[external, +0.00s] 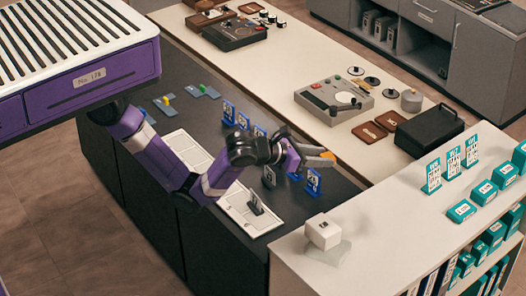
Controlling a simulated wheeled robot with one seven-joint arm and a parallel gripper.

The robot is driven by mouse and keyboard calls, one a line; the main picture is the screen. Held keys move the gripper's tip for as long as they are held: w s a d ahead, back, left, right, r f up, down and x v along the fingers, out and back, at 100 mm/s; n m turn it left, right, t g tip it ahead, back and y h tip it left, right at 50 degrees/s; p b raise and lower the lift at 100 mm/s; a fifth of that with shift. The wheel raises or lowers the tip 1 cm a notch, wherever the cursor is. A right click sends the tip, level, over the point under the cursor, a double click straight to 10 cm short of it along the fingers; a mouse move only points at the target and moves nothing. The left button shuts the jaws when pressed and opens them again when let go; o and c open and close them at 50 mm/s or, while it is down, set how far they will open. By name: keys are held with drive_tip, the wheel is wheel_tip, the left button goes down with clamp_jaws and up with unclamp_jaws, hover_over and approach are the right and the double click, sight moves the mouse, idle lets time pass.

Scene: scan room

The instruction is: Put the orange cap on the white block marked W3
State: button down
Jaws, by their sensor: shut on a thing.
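My gripper (322,160) reaches out to the right over the dark counter. It is shut on a small orange thing, which looks like the orange cap (329,155); the fingers hide part of it. A white block (323,233) stands on the pale shelf top in the lower middle. It has a small dark mark on its top, too small to read, so I cannot tell whether it says W3. The gripper is above and apart from this block, farther back in the picture.
Blue card stands (313,182) and white trays (240,211) are on the dark counter (230,250) below my arm. Teal-and-white card stands (433,178) and teal boxes (462,211) occupy the shelf's right side. The shelf top (375,225) around the white block is largely clear.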

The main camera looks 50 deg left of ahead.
drive_tip(key=s+d+r, duration=0.1)
drive_tip(key=d, duration=0.1)
drive_tip(key=m+h, duration=0.2)
hover_over(316, 227)
drive_tip(key=shift+g, duration=0.4)
wheel_tip(316, 227, down, 16)
drive_tip(key=shift+a+f, duration=0.1)
drive_tip(key=shift+f, duration=2.35)
drive_tip(key=shift+f, duration=0.1)
drive_tip(key=c, duration=0.9)
unclamp_jaws()
